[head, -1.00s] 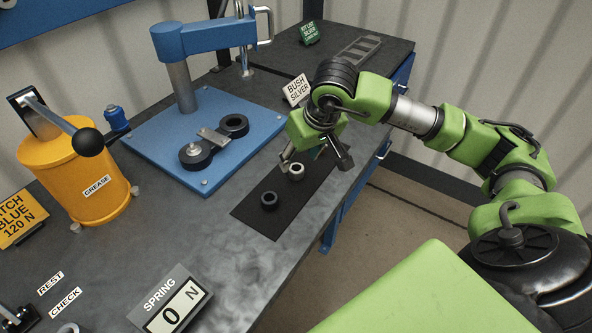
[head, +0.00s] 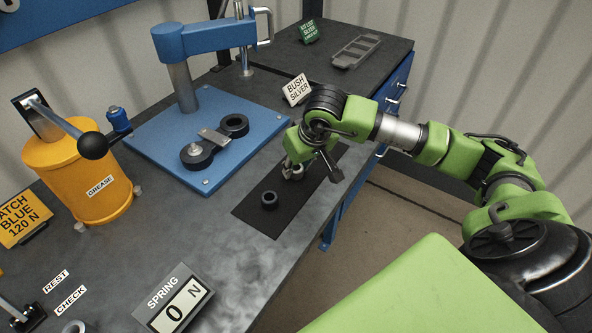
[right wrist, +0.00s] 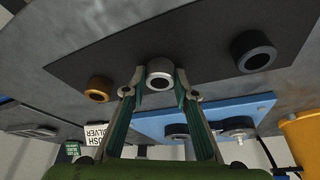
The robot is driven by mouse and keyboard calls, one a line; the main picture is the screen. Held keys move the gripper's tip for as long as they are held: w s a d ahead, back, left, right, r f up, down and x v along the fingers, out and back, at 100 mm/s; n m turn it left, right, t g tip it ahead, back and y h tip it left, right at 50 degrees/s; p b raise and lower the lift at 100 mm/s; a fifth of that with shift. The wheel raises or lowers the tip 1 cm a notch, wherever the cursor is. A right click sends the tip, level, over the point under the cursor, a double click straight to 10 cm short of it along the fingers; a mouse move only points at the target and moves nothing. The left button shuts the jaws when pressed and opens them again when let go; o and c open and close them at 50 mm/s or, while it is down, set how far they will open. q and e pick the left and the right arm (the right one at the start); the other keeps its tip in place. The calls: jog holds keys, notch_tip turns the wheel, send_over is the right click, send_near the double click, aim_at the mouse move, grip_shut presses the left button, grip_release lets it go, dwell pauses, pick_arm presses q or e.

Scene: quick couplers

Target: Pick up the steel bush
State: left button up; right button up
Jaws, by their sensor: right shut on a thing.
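The steel bush, a short silver ring, sits between the fingertips of my right gripper (head: 293,172) at the black mat (head: 262,222). In the right wrist view the steel bush (right wrist: 160,73) shows between the two fingers of the right gripper (right wrist: 158,88), which is shut on it. In the head view the fingers partly cover it. I cannot tell any clear gap between bush and mat. My left gripper is not in view.
A dark bush (head: 269,200) stands on the mat nearer to me. A brass-coloured bush (right wrist: 98,88) stands on the other side, hidden in the head view. A blue press (head: 215,150) is left of the mat. A "BUSH SILVER" sign (head: 296,89) stands behind.

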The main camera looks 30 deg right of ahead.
jog(key=shift+r, duration=0.1)
jog(key=shift+r+b, duration=0.35)
jog(key=shift+r, duration=0.25)
jog(key=s+a+r+b, duration=0.2)
jog(key=s+a+r, duration=0.6)
jog(key=s+r, duration=0.3)
jog(key=shift+a+r+b, duration=0.3)
